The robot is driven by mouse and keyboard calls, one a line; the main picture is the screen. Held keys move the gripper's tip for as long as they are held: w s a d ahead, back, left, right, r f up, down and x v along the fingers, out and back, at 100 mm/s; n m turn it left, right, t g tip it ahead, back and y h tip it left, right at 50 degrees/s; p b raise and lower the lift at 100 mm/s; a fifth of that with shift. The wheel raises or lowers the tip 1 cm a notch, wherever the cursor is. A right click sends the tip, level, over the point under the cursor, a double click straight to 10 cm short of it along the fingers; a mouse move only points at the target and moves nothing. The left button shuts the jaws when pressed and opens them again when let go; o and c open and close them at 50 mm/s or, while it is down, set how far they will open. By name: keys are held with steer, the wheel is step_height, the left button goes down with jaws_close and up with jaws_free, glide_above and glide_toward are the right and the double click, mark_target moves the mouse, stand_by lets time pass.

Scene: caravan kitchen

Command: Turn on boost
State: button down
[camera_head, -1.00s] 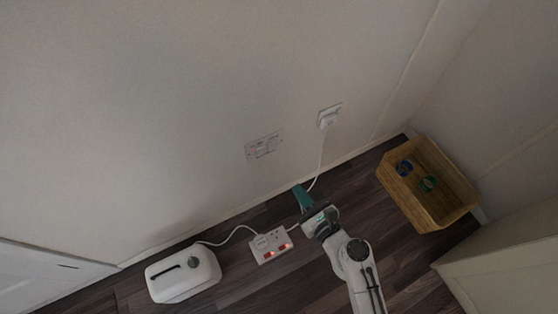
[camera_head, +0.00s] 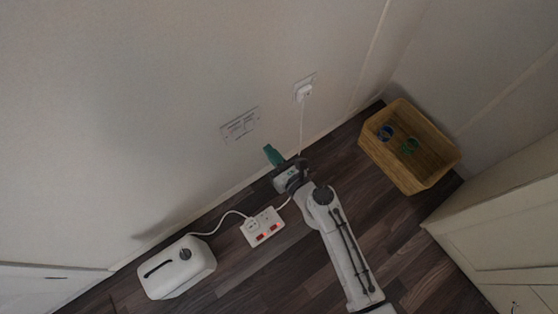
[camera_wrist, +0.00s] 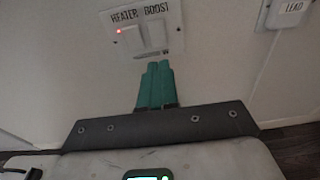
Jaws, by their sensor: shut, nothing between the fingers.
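A switch plate (camera_head: 240,125) is on the wall. In the wrist view the plate carries a left rocker labelled HEATER (camera_wrist: 131,40) and a right rocker labelled BOOST (camera_wrist: 157,33). A red light (camera_wrist: 119,31) glows at the HEATER side; I see no light at BOOST. My gripper (camera_head: 268,149) has teal fingers, shut and empty. In the wrist view the fingertips (camera_wrist: 158,66) lie just below the BOOST rocker in the picture. I cannot tell whether they touch the plate.
A white plug (camera_head: 304,91) is in a wall socket to the right, labelled LEAD in the wrist view. On the floor are a power strip (camera_head: 262,227) with red switches, a white heater-like unit (camera_head: 177,268) with a cord, and a wooden crate (camera_head: 432,164) holding small rings.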

mark_target(251, 129)
steer(key=b+x, duration=0.2)
steer(key=x, duration=0.6)
steer(key=shift+w+a+f, duration=0.1)
steer(key=shift+f, duration=0.05)
stand_by(0.4)
